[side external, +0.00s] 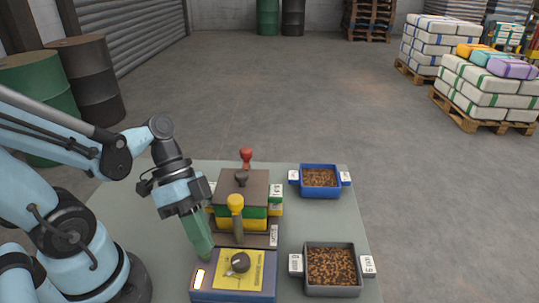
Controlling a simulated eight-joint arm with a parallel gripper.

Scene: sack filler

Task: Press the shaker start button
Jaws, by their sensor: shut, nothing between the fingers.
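A blue-grey control box (262,290) stands at the front of the table in the side external view. Its top has a yellow panel (260,262) with a black knob (239,263). A small white, lit rectangle (199,279) is on its left front part; I cannot tell whether this is the start button. My gripper (205,257) has green fingers and points down at the back left of the box. It is shut and empty, with its tips close to the box's top left edge. I cannot tell whether they touch it.
Behind the box is a brown-topped stack with yellow and green layers (254,212). A yellow-topped handle (236,204) stands before it, a red one (246,157) behind. A blue tray (321,195) and a grey tray (333,290) of brown pieces are right. Bare table lies between.

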